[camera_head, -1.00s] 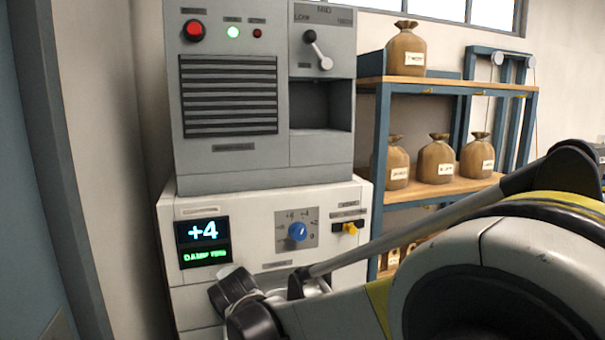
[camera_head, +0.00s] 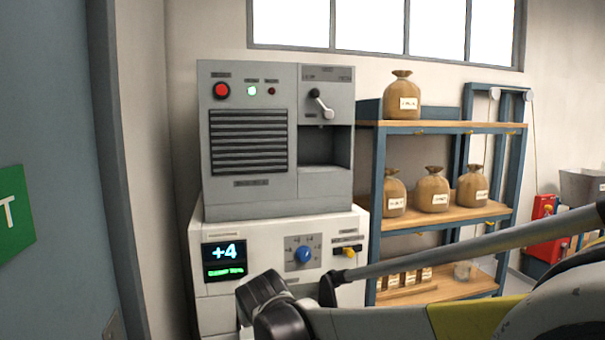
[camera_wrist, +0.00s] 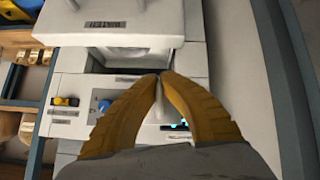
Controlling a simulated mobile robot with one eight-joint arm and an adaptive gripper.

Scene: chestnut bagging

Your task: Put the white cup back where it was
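My gripper (camera_wrist: 162,76) has yellow fingers whose tips meet in front of a white cabinet (camera_wrist: 190,56). A narrow pale strip shows in the gap behind the tips; I cannot tell whether it is something held. A rounded white shape (camera_wrist: 134,56) sits in a recess by a label reading WATER; it may be the white cup, but I cannot tell. In the head view, the cabinet (camera_head: 213,313) stands under a grey machine, and my wrist covers its lower front. The gripper's fingers are hidden there.
The cabinet has a display (camera_head: 225,260) reading +4, a blue dial (camera_head: 303,254) and a yellow knob (camera_head: 349,251). A wall is close on the left.

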